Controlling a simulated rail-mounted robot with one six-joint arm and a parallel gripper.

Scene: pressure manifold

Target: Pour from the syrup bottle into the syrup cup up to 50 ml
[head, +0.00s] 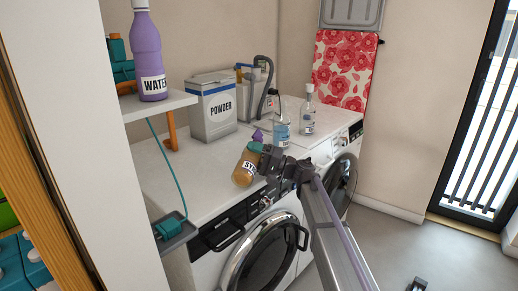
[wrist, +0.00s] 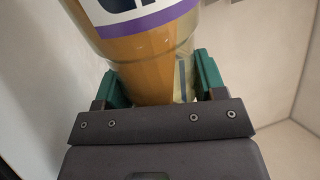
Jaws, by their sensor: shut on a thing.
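The syrup bottle (head: 243,177), with amber contents and a white label of which "SY" shows, is in my gripper above the front of the white counter in the head view. It is tilted, and a purple tip (head: 257,135) shows above it. My gripper (head: 266,156) is shut on it. In the wrist view the green finger pads press on both sides of the clear bottle (wrist: 150,55), which has a purple stripe on its label. Amber liquid fills part of the held section. I cannot make out the syrup cup in either view.
A POWDER box (head: 212,108) and a clear bottle with bluish contents (head: 281,130) stand behind my gripper. Another clear bottle (head: 308,112) stands farther right. A purple WATER bottle (head: 149,60) is on the raised shelf (head: 165,103). The counter's left part (head: 180,180) is clear.

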